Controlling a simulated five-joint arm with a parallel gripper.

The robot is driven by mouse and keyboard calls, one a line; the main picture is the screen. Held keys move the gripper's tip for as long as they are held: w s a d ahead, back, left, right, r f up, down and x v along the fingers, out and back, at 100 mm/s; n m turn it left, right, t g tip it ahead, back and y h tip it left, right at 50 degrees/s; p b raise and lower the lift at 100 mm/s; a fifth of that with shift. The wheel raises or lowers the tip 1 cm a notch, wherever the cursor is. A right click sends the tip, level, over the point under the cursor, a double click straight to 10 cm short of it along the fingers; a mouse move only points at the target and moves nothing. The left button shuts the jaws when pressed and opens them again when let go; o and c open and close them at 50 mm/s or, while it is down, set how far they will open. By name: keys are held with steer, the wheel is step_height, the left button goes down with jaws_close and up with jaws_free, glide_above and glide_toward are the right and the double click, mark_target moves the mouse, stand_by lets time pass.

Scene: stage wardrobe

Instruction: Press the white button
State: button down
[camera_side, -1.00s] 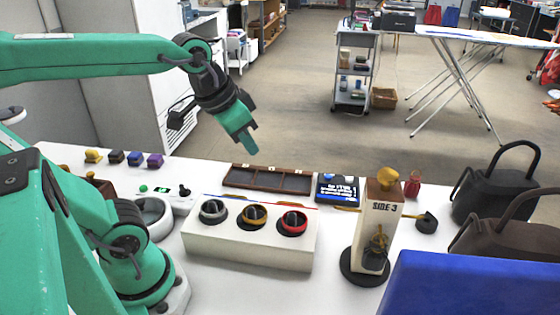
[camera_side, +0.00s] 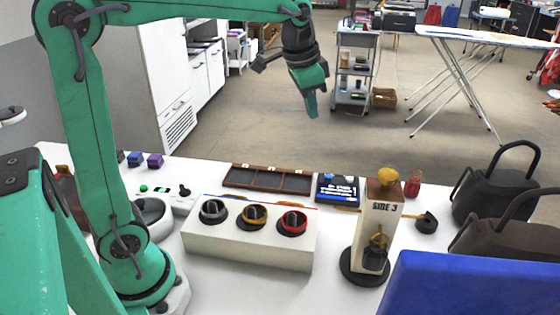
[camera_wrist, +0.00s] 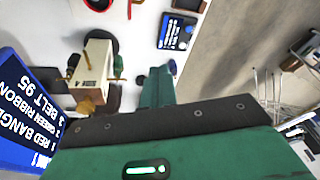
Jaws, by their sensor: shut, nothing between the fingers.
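I cannot pick out a white button in either view. A white control panel (camera_side: 170,197) on the table at left carries a green button (camera_side: 143,188), a small green display and a black knob or stick (camera_side: 184,190). My gripper (camera_side: 312,110) is shut and empty, high above the table's far edge, to the right of the panel and well away from it. In the wrist view my gripper (camera_wrist: 156,88) points past a cream block marked SIDE 4 (camera_wrist: 96,62) and a small blue screen (camera_wrist: 177,33).
A white box with three round dials (camera_side: 250,245) stands mid-table, with a brown divided tray (camera_side: 268,179) behind it. A cream post marked SIDE 3 (camera_side: 378,230), black handbag (camera_side: 495,190) and blue board (camera_side: 470,285) occupy the right. White tabletop is bare at front centre.

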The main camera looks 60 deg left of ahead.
steer(key=w+a+f+m+g, duration=0.15)
steer(key=w+f, duration=0.25)
steer(key=w, duration=0.7)
steer(key=m+g, duration=0.1)
steer(key=m, duration=0.2)
glide_above(350, 179)
step_height(350, 179, down, 9)
steer(key=shift+s+d, duration=0.1)
steer(key=shift+s, duration=0.25)
steer(key=shift+f, duration=0.15)
steer(key=f, duration=1.3)
steer(key=shift+w+a+f, duration=0.2)
steer(key=shift+w+f, duration=0.1)
steer(key=shift+f, duration=0.05)
